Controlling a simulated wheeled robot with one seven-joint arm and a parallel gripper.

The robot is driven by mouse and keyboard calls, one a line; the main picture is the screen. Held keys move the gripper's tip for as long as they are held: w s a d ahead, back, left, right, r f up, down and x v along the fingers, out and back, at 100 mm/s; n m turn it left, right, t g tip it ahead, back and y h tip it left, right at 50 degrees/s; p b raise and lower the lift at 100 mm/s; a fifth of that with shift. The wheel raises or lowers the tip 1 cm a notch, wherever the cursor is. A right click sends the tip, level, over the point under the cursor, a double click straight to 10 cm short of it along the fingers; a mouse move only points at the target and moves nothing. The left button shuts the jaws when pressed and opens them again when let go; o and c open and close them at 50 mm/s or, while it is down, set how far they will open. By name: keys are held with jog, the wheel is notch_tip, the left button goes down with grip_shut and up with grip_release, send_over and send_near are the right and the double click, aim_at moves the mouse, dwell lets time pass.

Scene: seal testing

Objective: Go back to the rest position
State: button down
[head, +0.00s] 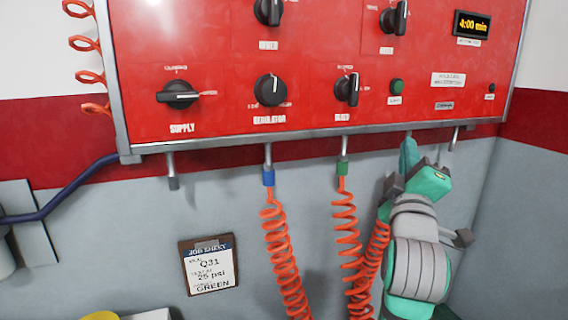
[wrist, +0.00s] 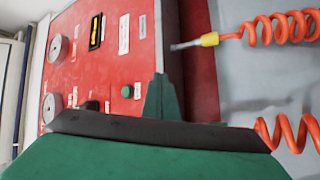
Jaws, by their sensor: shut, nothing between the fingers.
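My gripper (head: 409,156) is at the right in the head view, raised just under the panel's lower edge. Its teal fingers are together and point up, with nothing seen between them. My grey and teal arm rises from below it. In the wrist view the gripper (wrist: 162,101) shows as a narrow green tip beyond a dark-edged green body, in front of the red panel (wrist: 115,62). I cannot tell whether the fingertips touch the panel.
The red panel (head: 222,118) with knobs overhangs my gripper. Orange coiled hoses hang from a blue fitting (head: 268,177) and a green fitting (head: 343,168), close left of my arm. A yellow fitting (wrist: 209,40) shows in the wrist view. A job sheet (head: 209,266) hangs lower left.

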jog(key=s+a+f+m+y, duration=0.1)
jog(key=a+f, duration=0.2)
jog(key=f, duration=0.8)
jog(key=a+f+m+g+y, duration=0.1)
jog(key=a+f, duration=0.2)
jog(key=f, duration=0.8)
jog(key=s+a+f+m, duration=0.1)
jog(key=a+f, duration=0.2)
jog(key=f, duration=0.8)
jog(key=s+a+f+m+g+y, duration=0.1)
jog(key=s+a+f, duration=0.15)
jog(key=f, duration=0.25)
jog(key=s+a+f+m+y, duration=0.1)
jog(key=s+a+f, duration=0.15)
jog(key=f, duration=0.25)
jog(key=s+a+f+m+g+y, duration=0.1)
jog(key=s+a+f, duration=0.3)
jog(key=s+f, duration=0.4)
jog(key=s+a+f+m+g+y, duration=0.1)
jog(key=s+a+f, duration=0.4)
jog(key=s, duration=0.6)
jog(key=s+a+f+m, duration=0.1)
jog(key=s, duration=0.8)
jog(key=s+a+g+y, duration=0.1)
jog(key=s, duration=0.8)
jog(key=shift+s+a+f+m+y, duration=0.2)
jog(key=shift+a+f+m+y, duration=0.1)
jog(key=shift+a+f+m, duration=0.1)
